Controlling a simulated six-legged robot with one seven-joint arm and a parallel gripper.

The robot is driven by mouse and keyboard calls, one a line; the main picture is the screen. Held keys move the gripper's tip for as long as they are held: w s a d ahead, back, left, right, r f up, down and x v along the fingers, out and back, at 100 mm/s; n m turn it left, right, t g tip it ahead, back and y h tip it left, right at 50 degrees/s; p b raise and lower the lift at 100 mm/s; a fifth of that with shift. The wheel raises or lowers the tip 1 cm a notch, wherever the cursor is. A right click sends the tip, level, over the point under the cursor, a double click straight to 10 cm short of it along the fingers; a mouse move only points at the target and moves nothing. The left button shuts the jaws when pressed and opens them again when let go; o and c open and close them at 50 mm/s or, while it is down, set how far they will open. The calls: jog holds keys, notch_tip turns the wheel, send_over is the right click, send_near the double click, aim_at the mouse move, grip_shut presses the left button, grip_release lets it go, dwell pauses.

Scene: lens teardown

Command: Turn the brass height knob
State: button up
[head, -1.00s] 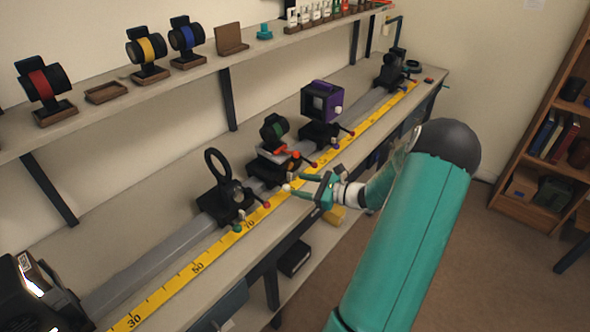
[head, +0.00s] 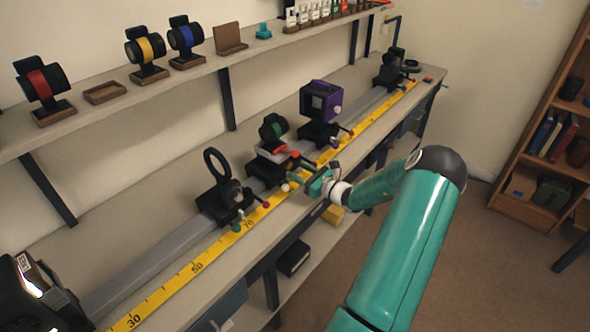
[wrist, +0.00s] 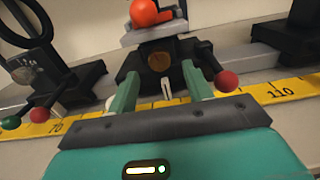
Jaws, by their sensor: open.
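The brass height knob (wrist: 159,62) is a small round disc on the front of a black carriage (wrist: 138,53), below an orange-red knob (wrist: 152,12). My gripper (wrist: 158,83) is open, with one green finger on each side of the brass knob in the wrist view. I cannot tell whether either finger touches it. In the head view my gripper (head: 306,176) is at the front of the carriage with the green-ringed lens (head: 273,128).
A red-tipped lever (wrist: 226,81) is close to the right finger. A pale lever (wrist: 167,88) stands between the fingers. The yellow scale (head: 213,255) runs along the bench front. A black ring holder (head: 217,165) is on the left, a purple-framed box (head: 322,101) beyond.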

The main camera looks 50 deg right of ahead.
aim_at(288, 165)
jog(key=shift+w+a, duration=0.1)
jog(key=shift+w, duration=1.25)
jog(key=c, duration=1)
jog(key=shift+o, duration=0.2)
jog(key=shift+m, duration=0.4)
jog(key=m, duration=0.3)
jog(key=shift+m, duration=0.3)
jog(key=shift+a+m, duration=0.1)
jog(key=shift+m, duration=1.6)
